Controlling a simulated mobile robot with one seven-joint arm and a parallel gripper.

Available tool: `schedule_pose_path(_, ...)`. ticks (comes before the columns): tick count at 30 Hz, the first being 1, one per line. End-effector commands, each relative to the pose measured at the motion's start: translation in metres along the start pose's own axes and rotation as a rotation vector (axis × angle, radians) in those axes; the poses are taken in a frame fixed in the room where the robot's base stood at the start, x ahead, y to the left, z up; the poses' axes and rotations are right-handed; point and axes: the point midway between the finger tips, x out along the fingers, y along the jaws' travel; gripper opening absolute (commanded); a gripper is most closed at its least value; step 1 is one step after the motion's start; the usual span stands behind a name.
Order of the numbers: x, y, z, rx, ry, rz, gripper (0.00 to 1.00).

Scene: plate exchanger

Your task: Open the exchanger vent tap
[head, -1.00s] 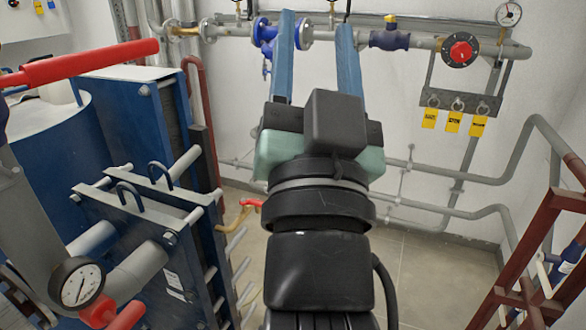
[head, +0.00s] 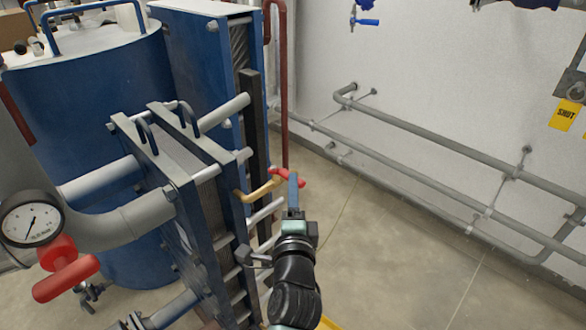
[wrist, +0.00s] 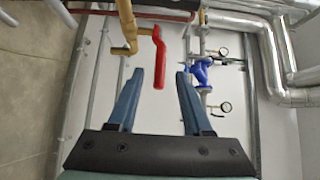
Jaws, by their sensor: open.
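The exchanger vent tap is a brass pipe (head: 262,190) with a red lever (head: 280,176), on the right side of the blue plate exchanger (head: 185,165). My gripper (head: 293,182) is at the lever, and its blue finger hides part of it. In the wrist view the brass pipe (wrist: 126,28) comes down from the top and the red lever (wrist: 159,50) hangs toward my gripper (wrist: 160,72). The fingers are open, and the lever shows in the gap between them, closer to the left finger. I cannot tell whether they touch it.
A pressure gauge (head: 30,220) and a larger red handle (head: 66,280) are at the left. Grey pipes (head: 430,150) run along the right wall. Bolt rods (head: 265,212) stick out beside my arm. The floor (head: 390,260) to the right is clear.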

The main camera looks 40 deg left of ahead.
Motion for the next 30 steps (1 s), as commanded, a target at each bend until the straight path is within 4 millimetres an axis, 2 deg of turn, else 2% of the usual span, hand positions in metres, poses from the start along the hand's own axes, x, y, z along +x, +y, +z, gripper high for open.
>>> schedule_pose_path(6,0.039,-0.001,0.000,-0.003,-0.001,-0.001,0.50)
schedule_pose_path(12,0.064,0.000,0.000,-0.003,0.000,-0.002,0.50)
schedule_pose_path(18,0.073,0.000,0.000,-0.002,0.000,-0.001,0.50)
schedule_pose_path(26,0.075,0.000,0.000,-0.002,0.001,-0.001,0.50)
schedule_pose_path(27,0.074,0.000,0.000,-0.002,0.001,-0.001,0.48)
schedule_pose_path(30,0.074,0.000,0.000,-0.002,0.001,-0.001,0.30)
